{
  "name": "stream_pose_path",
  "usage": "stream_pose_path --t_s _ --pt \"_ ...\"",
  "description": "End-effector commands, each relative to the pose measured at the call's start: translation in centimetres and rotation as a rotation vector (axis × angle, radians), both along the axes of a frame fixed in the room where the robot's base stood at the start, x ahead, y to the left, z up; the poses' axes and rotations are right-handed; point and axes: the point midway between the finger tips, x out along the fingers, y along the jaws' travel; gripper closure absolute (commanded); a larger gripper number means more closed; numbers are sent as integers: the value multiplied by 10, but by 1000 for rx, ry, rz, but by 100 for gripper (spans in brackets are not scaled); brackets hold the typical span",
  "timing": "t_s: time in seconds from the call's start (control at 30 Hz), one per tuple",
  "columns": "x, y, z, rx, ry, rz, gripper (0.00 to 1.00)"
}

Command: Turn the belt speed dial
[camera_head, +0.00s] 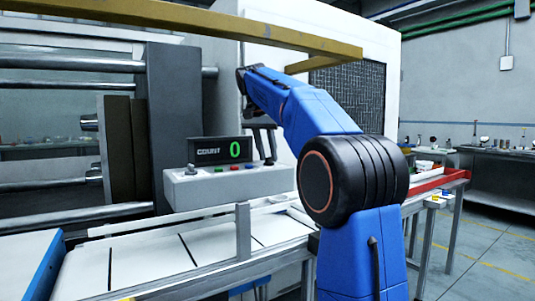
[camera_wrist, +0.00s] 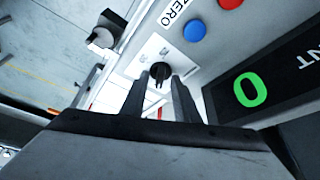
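A small black dial (camera_wrist: 157,74) sits on a white plate with printed marks, on the light grey control box (camera_head: 225,187). In the wrist view, my gripper (camera_wrist: 162,72) is open with its dark fingers on either side of the dial. I cannot tell whether they touch it. In the head view, my gripper (camera_head: 264,160) points down at the right end of the box, and the dial cannot be made out there. No label naming the dial's function is legible.
A blue button (camera_wrist: 194,32) and a red button (camera_wrist: 229,3) lie near the dial, beside a ZERO label (camera_wrist: 171,12). The count display (camera_head: 221,150) reads 0. A belt with white panels (camera_head: 140,262) runs in front.

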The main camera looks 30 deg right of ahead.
Motion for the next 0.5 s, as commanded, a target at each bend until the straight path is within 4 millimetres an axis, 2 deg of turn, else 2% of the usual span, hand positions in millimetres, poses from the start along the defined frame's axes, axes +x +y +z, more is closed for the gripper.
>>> stream_pose_path --t_s 0.07,0.17,0.5 --pt "0 0 0 0 0 0 74" --pt "0 0 0 0 0 0 98" --pt "0 0 0 0 0 16 100"
